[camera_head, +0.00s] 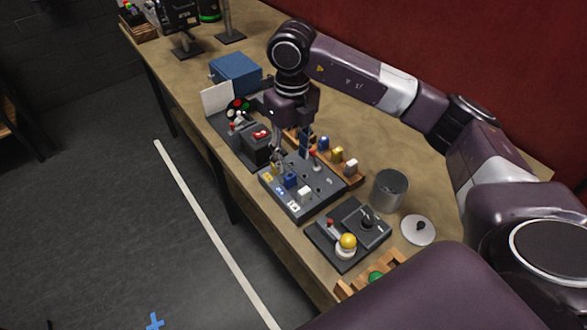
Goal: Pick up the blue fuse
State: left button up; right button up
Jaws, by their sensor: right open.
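A small blue piece (323,143) stands in the wooden rack (357,181), beside a yellow piece (337,154) and a white piece (351,167). Another blue piece (290,180) sits on the dark panel (325,196), between a yellow piece and a white one (305,194). I cannot tell for sure which blue piece is the fuse. My left gripper is out of view.
A metal cup (390,189) and a round lid (418,230) stand right of the panel. A second panel with a yellow button (348,241) lies nearer. A blue box (235,71) and a dark control box (255,143) are farther back. The tabletop's right side is mostly clear.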

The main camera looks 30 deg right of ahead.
aim_at(291, 176)
jog(key=shift+d+f, duration=0.15)
jog(key=shift+d, duration=0.05)
jog(key=shift+s+a+f+p, duration=0.25)
jog(key=shift+f+p, duration=0.15)
jog(key=shift+f, duration=0.15)
jog(key=shift+s+a+f+p, duration=0.25)
jog(key=shift+f+p, duration=0.1)
jog(key=shift+f, duration=0.15)
notch_tip(291, 176, down, 4)
jog(key=shift+w+r+p, duration=0.15)
jog(key=shift+p, duration=0.75)
jog(key=shift+f, duration=0.5)
jog(key=c, duration=1)
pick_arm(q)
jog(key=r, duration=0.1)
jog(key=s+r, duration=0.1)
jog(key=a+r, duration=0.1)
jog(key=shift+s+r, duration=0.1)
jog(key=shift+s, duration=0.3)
pick_arm(e)
grip_shut()
